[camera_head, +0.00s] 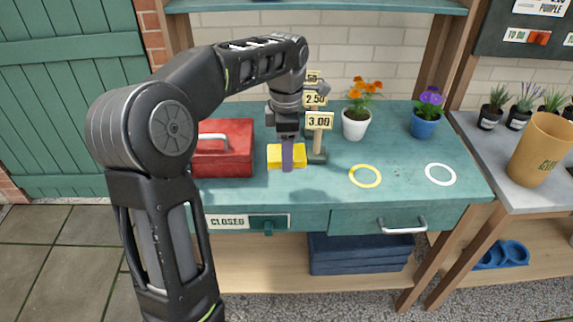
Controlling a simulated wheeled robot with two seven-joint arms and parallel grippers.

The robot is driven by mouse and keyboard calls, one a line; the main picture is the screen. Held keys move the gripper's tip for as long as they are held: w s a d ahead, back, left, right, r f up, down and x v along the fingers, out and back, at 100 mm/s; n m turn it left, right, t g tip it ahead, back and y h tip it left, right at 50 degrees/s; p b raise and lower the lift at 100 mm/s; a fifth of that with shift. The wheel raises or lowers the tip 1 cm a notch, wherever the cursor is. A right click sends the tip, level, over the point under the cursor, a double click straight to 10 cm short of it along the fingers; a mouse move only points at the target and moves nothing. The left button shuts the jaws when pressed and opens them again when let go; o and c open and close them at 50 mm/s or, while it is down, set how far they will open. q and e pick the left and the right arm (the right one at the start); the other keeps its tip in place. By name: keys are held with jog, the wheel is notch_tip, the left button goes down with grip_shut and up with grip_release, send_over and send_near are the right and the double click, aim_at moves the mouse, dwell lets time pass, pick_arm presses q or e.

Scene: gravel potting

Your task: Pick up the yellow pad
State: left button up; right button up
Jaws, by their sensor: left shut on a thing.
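The yellow pad (274,156) is a small yellow block on the teal bench, just right of the red toolbox. My left gripper (287,155) comes down over it from above, with a purple-grey finger across the pad's front face. The gripper is shut on the pad. The far finger is hidden behind the pad. I cannot tell whether the pad touches the bench or is slightly above it. My right gripper is not in view.
A red toolbox (236,160) stands close on the left, and price signs (319,121) stand close behind on the right. Flower pots (356,128) stand farther back. A yellow ring (365,185) and a white ring (454,174) mark clear bench on the right.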

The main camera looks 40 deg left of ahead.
pick_arm(q)
jog(key=shift+r, duration=0.35)
jog(key=o, duration=0.9)
jog(key=c, duration=0.7)
